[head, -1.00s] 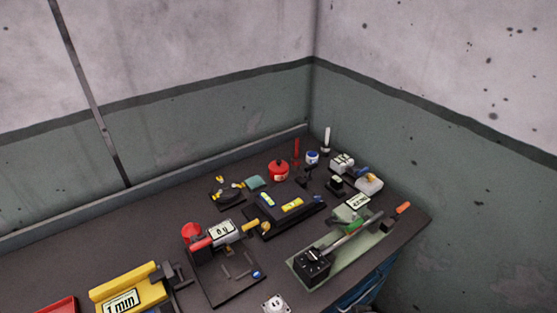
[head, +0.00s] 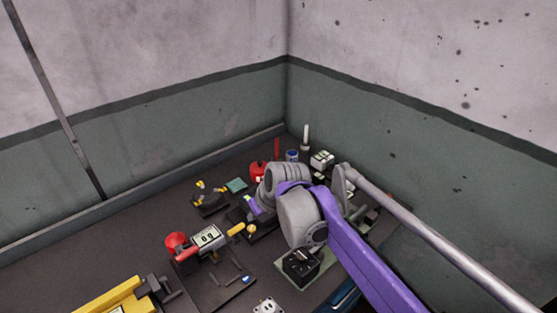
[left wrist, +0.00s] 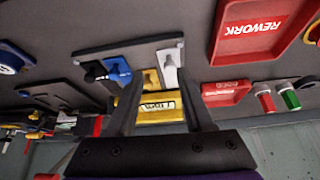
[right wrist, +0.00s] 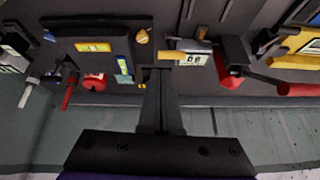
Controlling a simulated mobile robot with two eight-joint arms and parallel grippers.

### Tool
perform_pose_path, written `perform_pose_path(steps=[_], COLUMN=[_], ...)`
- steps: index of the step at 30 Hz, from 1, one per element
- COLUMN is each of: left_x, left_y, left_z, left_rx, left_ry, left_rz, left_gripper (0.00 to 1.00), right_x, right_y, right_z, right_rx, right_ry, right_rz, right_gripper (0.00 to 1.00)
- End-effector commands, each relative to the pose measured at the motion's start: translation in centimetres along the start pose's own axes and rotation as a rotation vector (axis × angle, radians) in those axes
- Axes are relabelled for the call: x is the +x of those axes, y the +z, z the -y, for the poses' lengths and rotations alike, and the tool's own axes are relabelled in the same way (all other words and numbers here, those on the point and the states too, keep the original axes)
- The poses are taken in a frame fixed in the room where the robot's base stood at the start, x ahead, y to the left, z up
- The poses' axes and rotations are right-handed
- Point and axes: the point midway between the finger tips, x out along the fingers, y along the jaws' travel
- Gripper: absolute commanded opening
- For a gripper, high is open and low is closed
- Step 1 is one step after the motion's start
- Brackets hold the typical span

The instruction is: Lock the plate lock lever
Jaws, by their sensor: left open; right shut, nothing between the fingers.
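I cannot tell which part is the plate lock lever. In the head view, a grey device with a display (head: 208,238) has a yellow handle (head: 236,229) and sits on a dark base plate (head: 206,287). My right gripper (right wrist: 160,74) is shut and empty in the right wrist view, just short of the yellow handle (right wrist: 168,55) and black case (right wrist: 85,27). My left gripper (left wrist: 160,74) is open and empty, pointing at a yellow block (left wrist: 160,108).
A red cup-like part (head: 175,240) stands beside the display device. A red REWORK tray (left wrist: 250,30) shows in the left wrist view. Small tools crowd the bench's back corner. Concrete walls (head: 430,130) close off the back and right.

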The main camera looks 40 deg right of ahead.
Motion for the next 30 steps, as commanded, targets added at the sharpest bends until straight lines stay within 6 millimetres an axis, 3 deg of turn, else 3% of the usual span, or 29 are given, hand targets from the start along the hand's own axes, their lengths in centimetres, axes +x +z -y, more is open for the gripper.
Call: perform_pose_path(steps=[3, 9, 18, 24, 30], left_x=[0.1, 0.3, 0.5, 0.6, 0.6], left_y=[0.2, 0.4, 0.7, 0.7, 0.7], left_z=[0.0, 0.0, 0.0, 0.0, 0.0], left_rx=[0.000, 0.000, 0.000, 0.000, 0.000], left_ry=[0.000, 0.000, 0.000, 0.000, 0.000], left_rz=[0.002, 0.004, 0.006, 0.007, 0.007], left_gripper=[0.52, 0.52, 0.52, 0.52, 0.52], right_x=[0.5, 1.3, 2.5, 2.7, 2.7], right_y=[-4.0, -9.3, -13.6, -14.3, -14.4], right_z=[-4.1, -11.4, -23.4, -28.0, -29.2], right_rx=[0.001, -0.013, -0.041, -0.057, -0.062], right_ry=[-0.006, -0.014, -0.002, 0.008, 0.011], right_rz=[-0.021, -0.071, -0.160, -0.198, -0.209], right_gripper=[0.00, 0.00, 0.00, 0.00, 0.00])
